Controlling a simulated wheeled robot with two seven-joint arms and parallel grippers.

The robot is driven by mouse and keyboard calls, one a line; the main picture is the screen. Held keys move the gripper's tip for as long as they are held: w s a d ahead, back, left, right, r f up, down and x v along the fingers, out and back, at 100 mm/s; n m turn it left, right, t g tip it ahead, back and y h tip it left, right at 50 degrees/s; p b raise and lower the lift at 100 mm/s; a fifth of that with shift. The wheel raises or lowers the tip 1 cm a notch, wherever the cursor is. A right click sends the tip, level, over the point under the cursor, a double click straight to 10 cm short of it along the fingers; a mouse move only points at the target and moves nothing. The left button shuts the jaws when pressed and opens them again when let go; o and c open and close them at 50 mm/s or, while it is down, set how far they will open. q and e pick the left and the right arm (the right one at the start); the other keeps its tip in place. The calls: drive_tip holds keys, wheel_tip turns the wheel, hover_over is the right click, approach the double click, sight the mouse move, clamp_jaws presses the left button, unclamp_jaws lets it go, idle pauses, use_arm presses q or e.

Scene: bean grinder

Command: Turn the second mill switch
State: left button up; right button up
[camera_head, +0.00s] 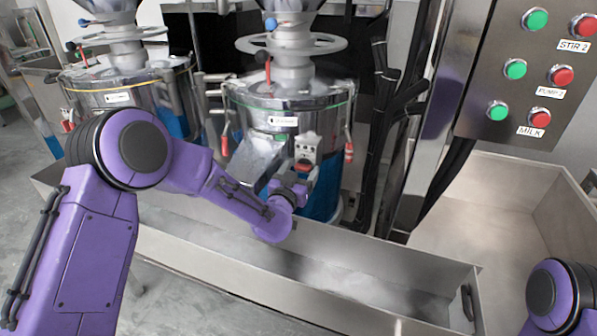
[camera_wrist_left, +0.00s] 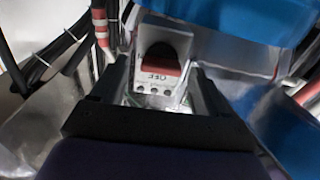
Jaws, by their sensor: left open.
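The second mill (camera_head: 285,100) is the metal grinder in the middle of the head view. Its switch box (camera_head: 306,146) is a small grey-white housing on the front. In the left wrist view the switch (camera_wrist_left: 160,60) shows a dark red and black knob on a white plate with upside-down "OFF" lettering. My left gripper (camera_head: 302,172) is at the box, partly hidden behind my own wrist in the head view. Its open fingers stand on either side of the switch in the left wrist view; I cannot tell whether they touch it. My right gripper is out of view.
A similar mill (camera_head: 115,95) stands to the left. A long metal trough (camera_head: 330,275) runs below the mills. A control panel (camera_head: 530,75) with green and red buttons is at upper right. Black cables (camera_head: 385,130) hang right of the second mill.

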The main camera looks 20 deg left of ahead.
use_arm(q)
drive_tip(key=c, duration=1.1)
drive_tip(key=shift+o, duration=0.3)
drive_tip(key=shift+a+n, duration=0.1)
drive_tip(key=shift+n, duration=0.2)
drive_tip(key=n, duration=0.3)
drive_tip(key=shift+n+b, duration=0.3)
drive_tip(key=shift+b, duration=0.1)
drive_tip(key=n+b, duration=0.1)
drive_tip(key=n, duration=0.3)
drive_tip(key=shift+a+f, duration=0.1)
drive_tip(key=shift+a, duration=0.05)
drive_tip(key=n+b, duration=0.1)
drive_tip(key=n, duration=0.4)
drive_tip(key=shift+f+n+b, duration=0.15)
drive_tip(key=shift+n+b, duration=1.05)
drive_tip(key=shift+n, duration=1.1)
